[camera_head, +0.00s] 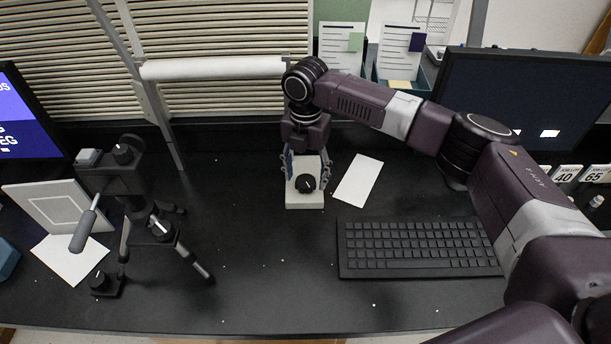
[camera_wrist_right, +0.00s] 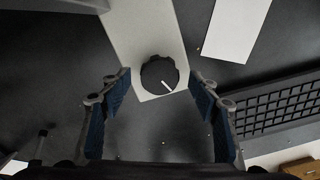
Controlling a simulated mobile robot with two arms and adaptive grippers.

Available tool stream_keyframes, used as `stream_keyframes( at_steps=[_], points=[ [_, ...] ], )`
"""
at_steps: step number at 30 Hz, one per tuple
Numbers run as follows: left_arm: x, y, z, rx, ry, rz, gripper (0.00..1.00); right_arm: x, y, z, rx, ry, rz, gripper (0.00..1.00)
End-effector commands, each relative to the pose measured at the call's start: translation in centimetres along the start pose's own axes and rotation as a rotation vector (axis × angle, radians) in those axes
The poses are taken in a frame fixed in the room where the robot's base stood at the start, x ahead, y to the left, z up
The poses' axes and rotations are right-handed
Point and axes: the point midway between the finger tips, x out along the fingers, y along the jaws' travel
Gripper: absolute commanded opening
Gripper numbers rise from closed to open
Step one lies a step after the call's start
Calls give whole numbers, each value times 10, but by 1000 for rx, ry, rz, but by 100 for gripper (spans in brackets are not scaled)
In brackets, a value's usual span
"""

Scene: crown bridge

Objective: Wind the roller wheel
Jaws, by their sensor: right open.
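A round black knob (camera_head: 305,183) with a white pointer line sits on a pale block (camera_head: 305,201) near the middle of the desk; I take it to be the wheel. In the right wrist view the knob (camera_wrist_right: 160,75) lies between the two fingertips, its pointer aimed down and right. My right gripper (camera_head: 306,165) points down over the block. Its blue-padded fingers are open, one on each side of the knob, with visible gaps in the wrist view. Whether the fingertips are level with the knob is unclear. My left gripper is out of view.
A keyboard (camera_head: 418,248) and a white card (camera_head: 358,180) lie to the right of the block. A black tripod (camera_head: 160,230) stands left. A white roll (camera_head: 215,68) on a metal frame is behind. The desk front of the block is mostly clear.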

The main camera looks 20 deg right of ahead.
Motion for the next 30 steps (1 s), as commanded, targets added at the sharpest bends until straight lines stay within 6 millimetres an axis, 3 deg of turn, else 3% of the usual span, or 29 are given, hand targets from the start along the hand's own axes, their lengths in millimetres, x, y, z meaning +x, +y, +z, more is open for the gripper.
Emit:
stream_keyframes(
  at_steps=[11,23,30],
  points=[
    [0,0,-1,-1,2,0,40,9,0,0,-1,-1,1,56],
    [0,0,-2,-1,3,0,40,9,0,0,-2,-1,1,14],
    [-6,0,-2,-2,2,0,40,8,0,0,17,0,0,14]
  ],
)
